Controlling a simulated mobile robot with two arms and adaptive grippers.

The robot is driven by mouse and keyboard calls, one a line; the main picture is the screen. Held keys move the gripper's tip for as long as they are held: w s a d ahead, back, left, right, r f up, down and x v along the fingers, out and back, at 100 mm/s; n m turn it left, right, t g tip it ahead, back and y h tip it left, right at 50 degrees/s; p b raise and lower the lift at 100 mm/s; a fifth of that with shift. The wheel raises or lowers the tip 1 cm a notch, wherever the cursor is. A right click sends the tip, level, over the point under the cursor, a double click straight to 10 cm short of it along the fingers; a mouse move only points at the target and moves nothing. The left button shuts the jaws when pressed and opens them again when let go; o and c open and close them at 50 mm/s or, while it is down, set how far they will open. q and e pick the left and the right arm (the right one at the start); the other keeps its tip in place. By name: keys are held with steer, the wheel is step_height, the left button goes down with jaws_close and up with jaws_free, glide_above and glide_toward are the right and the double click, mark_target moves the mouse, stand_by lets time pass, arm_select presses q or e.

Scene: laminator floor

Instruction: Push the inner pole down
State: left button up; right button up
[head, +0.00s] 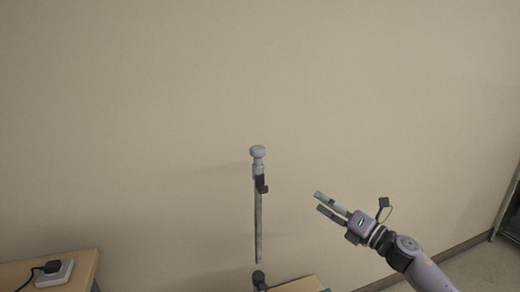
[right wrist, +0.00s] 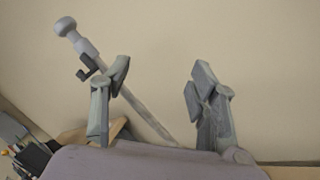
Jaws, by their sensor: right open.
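The pole (head: 257,218) is a thin grey upright rod in the middle of the head view. It has a rounded light grey knob (head: 258,152) on top and a dark clamp (head: 261,184) just below. In the right wrist view the pole (right wrist: 146,117) looks tilted, with its knob (right wrist: 65,27) at upper left. My right gripper (head: 317,202) is to the right of the pole, apart from it, with its fingers open and empty, pointing left. The open fingers also show in the right wrist view (right wrist: 160,78). My left gripper is not in view.
A wooden table (head: 80,275) at lower left carries a white box (head: 55,273) with a black plug. Another wooden surface (head: 300,285) shows at the bottom behind the pole's base. A plain beige wall stands behind. Free space lies around the knob.

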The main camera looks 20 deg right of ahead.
step_height(320, 180, up, 9)
steer(key=s+a+n+g+y, duration=0.2)
steer(key=n+y, duration=0.1)
steer(key=n, duration=0.4)
steer(key=n+g+y+p, duration=0.1)
steer(key=n+g+y, duration=0.1)
steer(key=n+g, duration=0.35)
glide_toward(258, 153)
steer(key=shift+n+t, duration=0.85)
steer(key=shift+t, duration=0.1)
steer(key=p+x, duration=0.2)
steer(key=x, duration=0.1)
steer(key=f+p+x, duration=0.1)
steer(key=p+x, duration=0.1)
steer(key=x, duration=0.1)
steer(key=p+x, duration=0.3)
steer(key=shift+w+f, duration=0.25)
steer(key=shift+w, duration=0.35)
steer(key=shift+w+a+f, duration=0.15)
steer(key=shift+w+a, duration=0.2)
steer(key=shift+a, duration=0.05)
steer(key=shift+c, duration=0.4)
jaws_close()
